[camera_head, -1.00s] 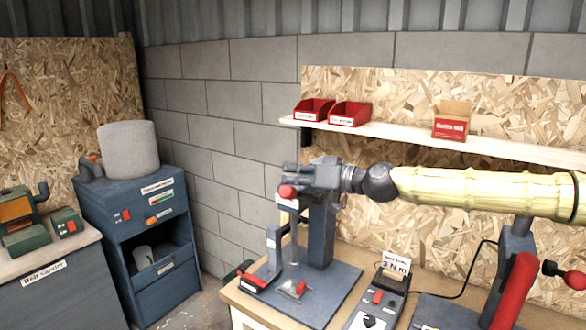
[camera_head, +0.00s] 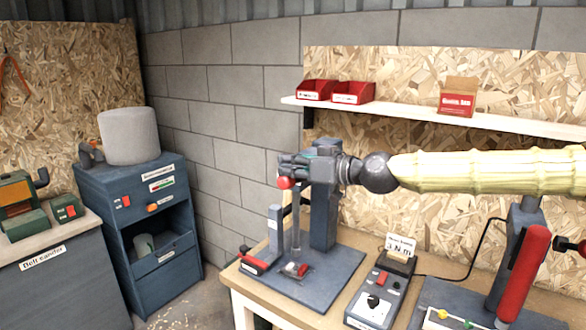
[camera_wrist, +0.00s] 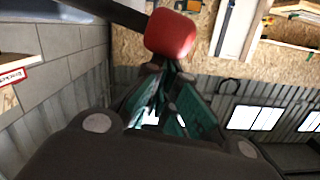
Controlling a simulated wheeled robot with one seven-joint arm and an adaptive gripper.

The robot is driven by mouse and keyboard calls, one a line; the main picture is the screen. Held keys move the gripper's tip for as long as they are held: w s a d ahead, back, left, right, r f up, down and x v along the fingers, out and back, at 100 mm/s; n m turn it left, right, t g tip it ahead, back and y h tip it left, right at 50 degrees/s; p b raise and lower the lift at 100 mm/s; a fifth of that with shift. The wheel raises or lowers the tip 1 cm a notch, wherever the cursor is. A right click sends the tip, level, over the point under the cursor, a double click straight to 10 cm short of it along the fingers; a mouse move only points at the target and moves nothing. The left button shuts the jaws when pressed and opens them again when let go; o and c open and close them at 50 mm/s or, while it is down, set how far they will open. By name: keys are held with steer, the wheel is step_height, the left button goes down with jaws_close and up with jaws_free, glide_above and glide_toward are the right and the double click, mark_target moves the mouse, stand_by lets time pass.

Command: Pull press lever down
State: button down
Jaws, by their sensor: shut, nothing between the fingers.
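The press (camera_head: 324,215) is a dark grey column on a flat base plate on the bench. Its lever ends in a red ball knob (camera_head: 286,182) at the left of the press head. My gripper (camera_head: 286,163) is beside the press head, just above the knob, with its fingers pointing left. In the wrist view, the red knob (camera_wrist: 170,33) is right at the fingertips of my gripper (camera_wrist: 170,72), beyond them and not between them. The dark lever bar (camera_wrist: 112,10) runs from the knob to the upper left. The fingers are closed together and empty. Contact with the knob cannot be told for sure.
A control box (camera_head: 376,298) and a machine with a red handle (camera_head: 525,272) stand right of the press. A shelf (camera_head: 400,112) with red bins (camera_head: 352,93) is above. A blue cabinet (camera_head: 150,255) stands left, with a floor gap before the bench.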

step_height(320, 180, down, 15)
steer(key=s+n+t+b, duration=0.1)
steer(key=n+b, duration=0.6)
steer(key=b, duration=0.9)
steer(key=shift+s+a+n+h, duration=0.15)
steer(key=shift+a+n+h, duration=0.15)
steer(key=shift+a, duration=0.15)
steer(key=shift+f+b, duration=0.25)
steer(key=shift+b, duration=0.05)
steer(key=shift+r, duration=0.1)
step_height(320, 180, up, 4)
steer(key=a+f, duration=0.1)
steer(key=a, duration=0.2)
steer(key=v, duration=1)
steer(key=shift+s+d+r+b, duration=0.15)
steer(key=shift+s+r+b, duration=0.1)
steer(key=shift+s+b, duration=0.1)
